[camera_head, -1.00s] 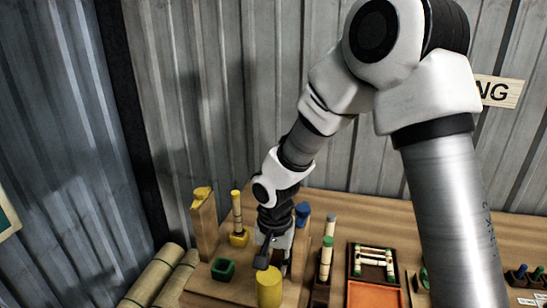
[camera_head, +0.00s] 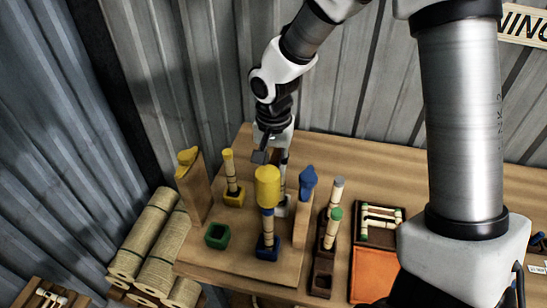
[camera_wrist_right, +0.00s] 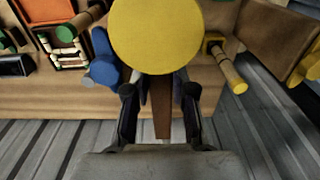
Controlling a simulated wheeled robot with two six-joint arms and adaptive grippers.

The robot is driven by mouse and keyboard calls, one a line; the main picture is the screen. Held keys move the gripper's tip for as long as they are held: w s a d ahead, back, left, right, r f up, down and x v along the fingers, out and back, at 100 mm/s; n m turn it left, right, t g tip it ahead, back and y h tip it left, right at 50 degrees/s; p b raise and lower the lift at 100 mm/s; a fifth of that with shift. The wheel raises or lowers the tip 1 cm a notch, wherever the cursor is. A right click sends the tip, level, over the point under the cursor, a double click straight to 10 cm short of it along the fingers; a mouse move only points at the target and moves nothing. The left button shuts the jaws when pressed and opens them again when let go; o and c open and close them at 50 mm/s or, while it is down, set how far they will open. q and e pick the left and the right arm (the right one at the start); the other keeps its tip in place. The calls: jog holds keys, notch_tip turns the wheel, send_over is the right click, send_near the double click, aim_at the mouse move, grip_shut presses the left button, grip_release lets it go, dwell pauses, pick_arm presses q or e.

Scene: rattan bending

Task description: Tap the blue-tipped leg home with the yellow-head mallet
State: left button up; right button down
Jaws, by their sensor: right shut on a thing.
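My right gripper (camera_head: 273,152) is shut on the handle of the yellow-head mallet. In the right wrist view the brown handle (camera_wrist_right: 163,115) runs between the fingers, below the round yellow mallet head (camera_wrist_right: 155,36). In the head view the yellow head (camera_head: 267,190) hangs in front of the gripper and directly over the blue-tipped leg (camera_head: 267,225). The leg stands upright in a blue socket (camera_head: 268,248). Its top meets the head's lower edge in the picture; I cannot tell whether they touch. The wrist view's yellow head hides the leg. My left gripper is not in view.
A yellow-topped post (camera_head: 192,185) and a blue-topped post (camera_head: 306,200) flank the sockets. A yellow-tipped leg (camera_head: 230,170) stands in a yellow socket. A green socket (camera_head: 217,236) is empty. A rack (camera_head: 322,268) holds grey- and green-tipped legs; an orange tray (camera_head: 373,275) lies right of it.

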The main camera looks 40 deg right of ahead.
jog(key=f, duration=0.1)
jog(key=f+b, duration=0.1)
jog(key=w+f, duration=0.1)
jog(key=shift+w+d+f, duration=0.1)
jog(key=shift+d+f, duration=0.05)
jog(key=shift+d, duration=0.25)
jog(key=shift+a+f+b, duration=0.1)
jog(key=shift+f+b, duration=0.1)
jog(key=shift+b, duration=0.15)
jog(key=r+p, duration=0.1)
jog(key=s+a+r, duration=0.1)
jog(key=shift+s+r+p, duration=0.15)
jog(key=shift+r+p, duration=0.15)
jog(key=shift+p, duration=0.1)
jog(key=shift+d+r+p, duration=0.2)
jog(key=shift+r+p, duration=0.4)
jog(key=shift+p, duration=0.05)
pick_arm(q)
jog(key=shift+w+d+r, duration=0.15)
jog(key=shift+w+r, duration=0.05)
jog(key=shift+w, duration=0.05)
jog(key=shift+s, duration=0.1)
pick_arm(e)
jog(key=shift+a, duration=0.15)
